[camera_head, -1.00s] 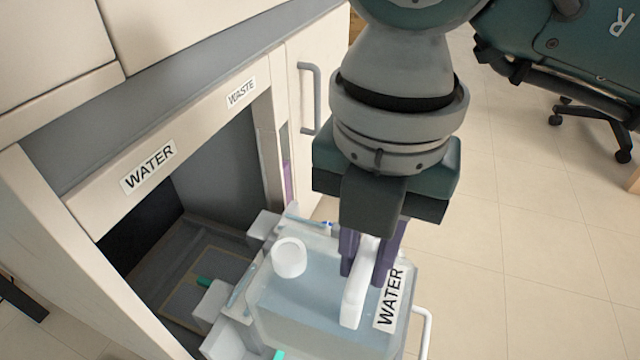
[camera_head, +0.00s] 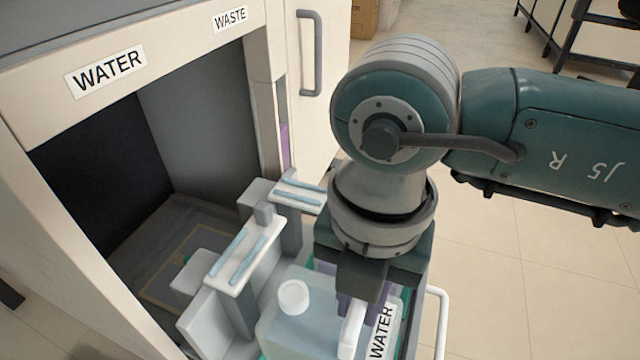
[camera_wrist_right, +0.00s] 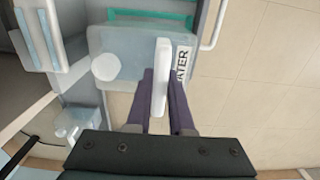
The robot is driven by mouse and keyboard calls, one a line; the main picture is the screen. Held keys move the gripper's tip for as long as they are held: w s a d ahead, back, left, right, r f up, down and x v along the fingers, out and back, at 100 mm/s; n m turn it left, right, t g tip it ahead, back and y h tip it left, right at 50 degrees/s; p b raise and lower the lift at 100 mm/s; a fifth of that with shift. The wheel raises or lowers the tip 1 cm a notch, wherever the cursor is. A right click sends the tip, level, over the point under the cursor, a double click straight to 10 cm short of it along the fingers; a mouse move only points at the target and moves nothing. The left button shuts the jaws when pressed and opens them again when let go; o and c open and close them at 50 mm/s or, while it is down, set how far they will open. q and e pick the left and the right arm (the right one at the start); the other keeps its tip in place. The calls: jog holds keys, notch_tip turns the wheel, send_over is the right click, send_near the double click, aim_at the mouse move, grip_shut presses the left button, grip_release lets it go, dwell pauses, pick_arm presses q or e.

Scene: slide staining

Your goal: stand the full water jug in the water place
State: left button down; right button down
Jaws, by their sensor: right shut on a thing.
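The water jug (camera_head: 290,325) is a translucent pale blue container with a white cap and a WATER label. It stands upright in front of the cabinet, at the bottom of the head view. My right gripper (camera_head: 362,305) is shut on its white handle from above. The right wrist view shows the jug (camera_wrist_right: 120,65) with the purple fingers (camera_wrist_right: 160,95) on either side of the handle. The water place (camera_head: 170,250) is the dark open bay under the WATER sign (camera_head: 105,72), left of the jug; a tan outline shows on its floor. My left gripper is not in view.
Grey and white holders with pale blue strips (camera_head: 240,258) stand between the jug and the bay. A white rail handle (camera_head: 440,320) is right of the jug. The WASTE bay's wall and a closed door with a grey handle (camera_head: 309,55) lie beyond. Tiled floor is clear at right.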

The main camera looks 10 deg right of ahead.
aim_at(331, 327)
jog(key=shift+f+b, duration=0.6)
jog(key=shift+f, duration=0.7)
jog(key=shift+a+f, duration=0.1)
jog(key=shift+f, duration=0.1)
jog(key=c, duration=0.8)
grip_release()
